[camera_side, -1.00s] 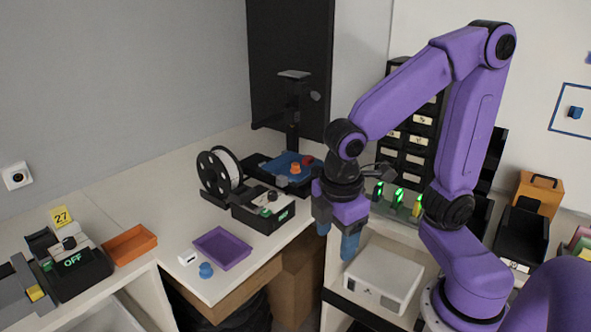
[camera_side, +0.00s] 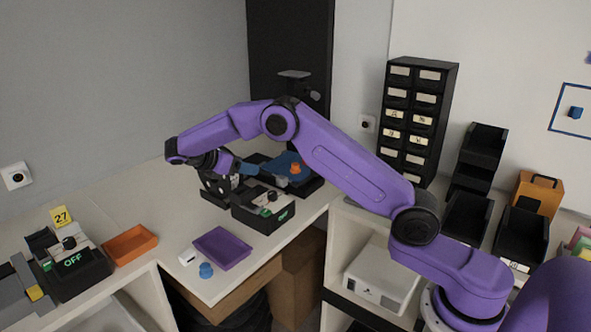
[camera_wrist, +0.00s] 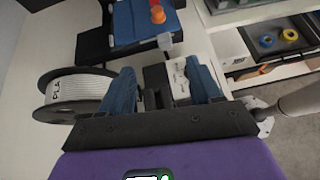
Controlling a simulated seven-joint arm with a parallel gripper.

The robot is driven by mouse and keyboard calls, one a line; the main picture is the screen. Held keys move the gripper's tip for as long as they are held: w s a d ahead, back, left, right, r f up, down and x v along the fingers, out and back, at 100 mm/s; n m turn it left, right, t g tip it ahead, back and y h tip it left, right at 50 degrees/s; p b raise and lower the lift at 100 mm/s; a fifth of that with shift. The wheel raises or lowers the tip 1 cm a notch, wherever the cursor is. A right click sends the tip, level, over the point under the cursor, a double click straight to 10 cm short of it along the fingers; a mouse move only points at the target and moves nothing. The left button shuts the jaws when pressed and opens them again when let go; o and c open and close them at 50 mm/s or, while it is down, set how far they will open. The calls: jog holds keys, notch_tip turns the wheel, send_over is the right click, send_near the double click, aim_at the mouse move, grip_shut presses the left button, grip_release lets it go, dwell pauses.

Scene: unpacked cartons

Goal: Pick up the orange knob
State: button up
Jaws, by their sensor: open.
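The orange knob (camera_side: 295,168) stands on the blue plate (camera_side: 285,178) of the black machine at the back of the bench. In the wrist view the orange knob (camera_wrist: 158,15) is near the top edge, on the blue plate (camera_wrist: 135,28), beyond the fingertips. My gripper (camera_side: 248,168) is stretched out to the left of the knob, its blue fingers pointing right towards the machine. In the wrist view my gripper (camera_wrist: 160,82) has its fingers apart, with no object held, and it is clear of the knob.
The filament spool (camera_wrist: 75,95) is close to the left of my fingers. The black-and-white switch box (camera_side: 263,210) stands in front of the machine. A purple tray (camera_side: 222,247), a blue knob (camera_side: 206,270) and an orange tray (camera_side: 130,244) lie nearer the front.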

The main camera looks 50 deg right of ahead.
jog(key=w+d+g+h, duration=0.1)
jog(key=d, duration=0.2)
send_near(293, 165)
jog(key=shift+g, duration=0.3)
jog(key=x, duration=0.9)
jog(key=shift+w+d+f, duration=0.15)
jog(key=shift+d+f, duration=0.05)
jog(key=shift+c, duration=0.3)
jog(key=c, duration=1)
